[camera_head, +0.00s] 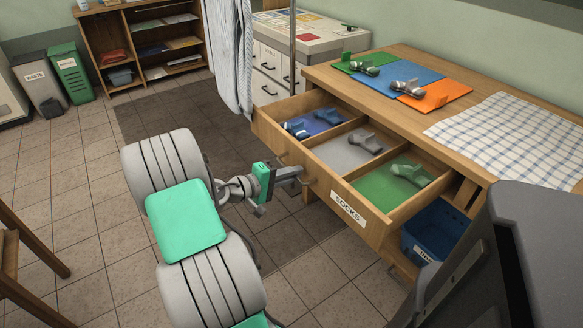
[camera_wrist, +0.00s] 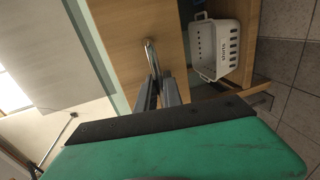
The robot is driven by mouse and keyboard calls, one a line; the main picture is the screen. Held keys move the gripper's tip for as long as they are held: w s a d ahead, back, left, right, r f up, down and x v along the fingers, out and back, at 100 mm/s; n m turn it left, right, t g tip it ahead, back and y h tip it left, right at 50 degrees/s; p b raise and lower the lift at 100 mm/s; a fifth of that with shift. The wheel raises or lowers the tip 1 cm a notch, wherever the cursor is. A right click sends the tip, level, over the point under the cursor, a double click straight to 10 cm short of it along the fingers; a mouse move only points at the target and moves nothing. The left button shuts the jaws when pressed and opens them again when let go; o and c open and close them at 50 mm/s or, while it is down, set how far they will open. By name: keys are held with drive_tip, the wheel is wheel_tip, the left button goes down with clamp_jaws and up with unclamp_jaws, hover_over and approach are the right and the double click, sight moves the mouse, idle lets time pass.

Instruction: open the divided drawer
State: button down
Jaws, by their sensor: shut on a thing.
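The divided drawer (camera_head: 322,186) is pulled well out of the wooden table and carries a label reading SOCKS. It has three compartments with blue, grey and green floors, holding rolled or folded sock-like items of matching colours. My gripper (camera_head: 297,174) is at the middle of the drawer front. In the wrist view, my gripper's fingers (camera_wrist: 158,90) are closed around the metal handle (camera_wrist: 151,55) on the wooden front. The finger tips partly hide the handle in the head view.
The table top (camera_head: 330,75) bears a three-coloured mat (camera_head: 425,76) and a checked cloth (camera_head: 515,130). A blue bin (camera_head: 435,235) stands below the drawer at right. A white basket (camera_wrist: 215,45) shows in the wrist view.

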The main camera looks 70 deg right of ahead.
drive_tip(key=shift+w+a, duration=0.1)
drive_tip(key=shift+w, duration=0.05)
drive_tip(key=c, duration=1.5)
unclamp_jaws()
drive_tip(key=p+v, duration=0.1)
drive_tip(key=v, duration=0.6)
drive_tip(key=shift+w+a, duration=0.2)
drive_tip(key=shift+a, duration=0.15)
drive_tip(key=shift+r, duration=0.15)
